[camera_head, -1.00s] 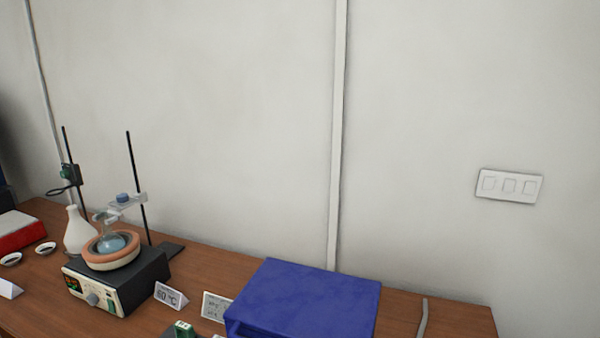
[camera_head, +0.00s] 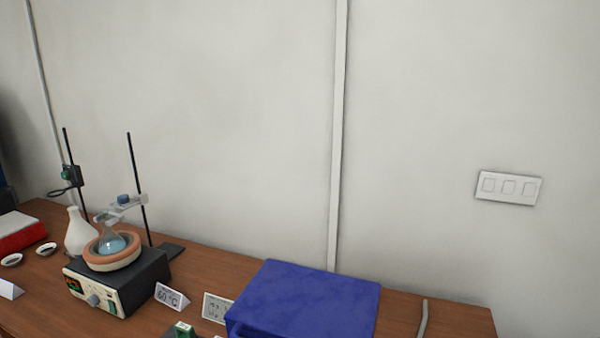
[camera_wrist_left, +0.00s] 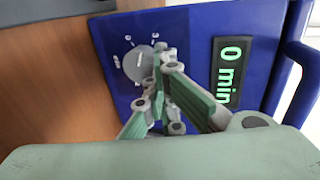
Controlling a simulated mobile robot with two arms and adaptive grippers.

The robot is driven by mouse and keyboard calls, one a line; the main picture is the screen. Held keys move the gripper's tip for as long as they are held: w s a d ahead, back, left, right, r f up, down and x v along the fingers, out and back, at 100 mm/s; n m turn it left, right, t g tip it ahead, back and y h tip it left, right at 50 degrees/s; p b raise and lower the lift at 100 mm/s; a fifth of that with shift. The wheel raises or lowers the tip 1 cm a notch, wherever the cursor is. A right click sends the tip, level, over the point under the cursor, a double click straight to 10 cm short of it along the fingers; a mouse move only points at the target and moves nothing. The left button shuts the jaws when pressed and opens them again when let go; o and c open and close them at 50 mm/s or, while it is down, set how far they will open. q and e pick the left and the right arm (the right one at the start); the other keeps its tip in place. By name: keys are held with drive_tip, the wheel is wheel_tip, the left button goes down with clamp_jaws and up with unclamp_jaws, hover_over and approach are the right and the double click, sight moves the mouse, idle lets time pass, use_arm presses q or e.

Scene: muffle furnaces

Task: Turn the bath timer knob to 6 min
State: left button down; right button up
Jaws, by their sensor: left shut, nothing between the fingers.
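The bath timer knob (camera_wrist_left: 138,63) is a round grey dial with small white marks around it, on a blue front panel (camera_wrist_left: 190,30) in the left wrist view. A display (camera_wrist_left: 232,70) beside it reads "0 min" in green. My left gripper (camera_wrist_left: 160,62) is shut and empty, its fingertips at the knob's edge and covering part of it; I cannot tell whether they touch. In the head view a blue box (camera_head: 305,295) stands at the front of the bench.
A heating unit (camera_head: 120,285) with a flask stands on the wooden bench (camera_head: 215,268) at left, next to a stand. A "60 °C" card (camera_head: 171,296) and another card (camera_head: 216,308) stand between it and the blue box. A handle (camera_wrist_left: 300,60) edges the panel.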

use_arm(q)
drive_tip(key=shift+f+p+v, duration=0.15)
drive_tip(key=shift+f+v, duration=0.05)
drive_tip(key=shift+v, duration=1.2)
drive_tip(key=shift+f+p+v, duration=0.15)
drive_tip(key=shift+f+v, duration=0.05)
drive_tip(key=shift+v, duration=1.2)
drive_tip(key=shift+s+d, duration=0.1)
